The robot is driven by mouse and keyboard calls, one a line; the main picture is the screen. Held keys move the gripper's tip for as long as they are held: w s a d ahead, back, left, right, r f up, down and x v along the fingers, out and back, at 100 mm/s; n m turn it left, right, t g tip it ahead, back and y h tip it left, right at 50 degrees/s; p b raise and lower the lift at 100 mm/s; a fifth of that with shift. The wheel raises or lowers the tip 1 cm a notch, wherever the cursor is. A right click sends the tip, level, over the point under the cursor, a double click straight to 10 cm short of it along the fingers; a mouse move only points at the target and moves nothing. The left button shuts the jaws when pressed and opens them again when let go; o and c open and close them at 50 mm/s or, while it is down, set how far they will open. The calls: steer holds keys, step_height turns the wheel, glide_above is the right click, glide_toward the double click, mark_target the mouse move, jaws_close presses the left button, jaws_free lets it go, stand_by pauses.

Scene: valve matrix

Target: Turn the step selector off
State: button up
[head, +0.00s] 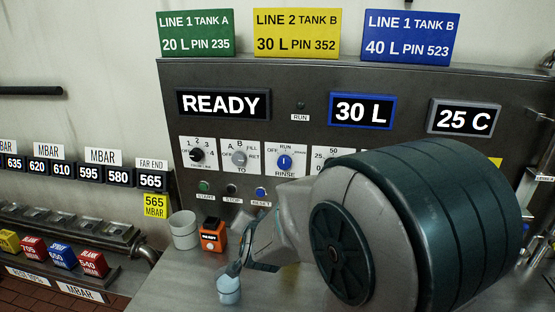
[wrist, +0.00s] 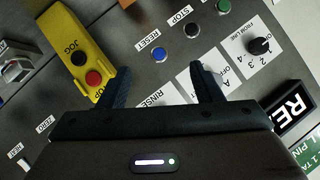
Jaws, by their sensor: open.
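The selector with OFF and RUN marks has a blue knob (head: 285,162) on a white plate above the word RINSE. Its light pointer mark seems to point up toward RUN. I see no plate that reads "step". My gripper (wrist: 163,88) is open and empty in the wrist view, its two dark fingers spread in front of the panel. The RINSE plate (wrist: 152,94) shows between the fingers, and its knob is hidden there by my gripper. In the head view my arm covers the lower right of the panel, and the fingers are hard to make out.
Beside the blue knob are a grey knob (head: 239,158) and a black knob (head: 196,154). START, STOP and RESET (head: 261,192) buttons sit below. A yellow jog box (wrist: 78,55) with a red button is near one finger.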

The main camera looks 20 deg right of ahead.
mark_target(283, 165)
steer(key=w+d+r+m+t+h+p, duration=0.1)
steer(key=d+r+m+t+h+p, duration=0.2)
steer(key=d+r+h, duration=0.35)
steer(key=shift+m+h, duration=0.35)
steer(key=shift+m, duration=0.35)
steer(key=p+x, duration=0.2)
steer(key=x, duration=1.1)
steer(key=shift+w, duration=0.35)
steer(key=c, duration=1)
